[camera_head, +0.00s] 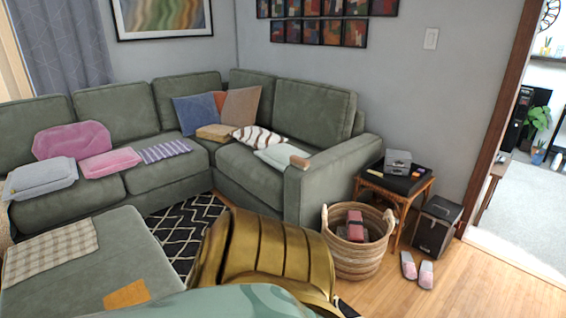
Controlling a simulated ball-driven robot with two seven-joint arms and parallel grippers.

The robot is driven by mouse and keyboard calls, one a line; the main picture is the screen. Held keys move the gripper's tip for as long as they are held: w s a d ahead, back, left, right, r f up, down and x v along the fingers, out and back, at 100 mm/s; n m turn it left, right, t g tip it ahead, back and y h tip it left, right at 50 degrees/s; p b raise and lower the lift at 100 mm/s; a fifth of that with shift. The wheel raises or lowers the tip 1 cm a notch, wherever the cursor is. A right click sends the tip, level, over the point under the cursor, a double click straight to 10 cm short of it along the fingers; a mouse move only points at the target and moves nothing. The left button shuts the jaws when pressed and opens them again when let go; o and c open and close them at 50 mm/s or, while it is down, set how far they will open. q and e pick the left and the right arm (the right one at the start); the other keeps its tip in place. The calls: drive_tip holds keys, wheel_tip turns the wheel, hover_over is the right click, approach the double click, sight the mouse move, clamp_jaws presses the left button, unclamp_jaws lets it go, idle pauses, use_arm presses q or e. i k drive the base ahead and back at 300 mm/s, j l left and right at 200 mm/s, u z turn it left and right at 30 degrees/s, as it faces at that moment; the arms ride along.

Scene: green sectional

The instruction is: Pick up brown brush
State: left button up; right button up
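I cannot clearly make out a brown brush. A small brown item (299,162) lies at the end of a pale folded cloth (277,155), beside the right armrest of the green sectional (335,170). It is too small to tell whether it is the brush. Neither of my grippers is in view.
A large gold ribbed object (265,250) fills the lower middle and hides some floor. A woven basket (358,262), a side table (405,187), a black box (437,225) and pink slippers (426,274) stand right. Wooden floor (480,290) is clear at lower right.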

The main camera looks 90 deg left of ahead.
sight(296, 161)
drive_tip(key=u, duration=3.6)
drive_tip(key=i+l, duration=0.4)
drive_tip(key=l, duration=0.15)
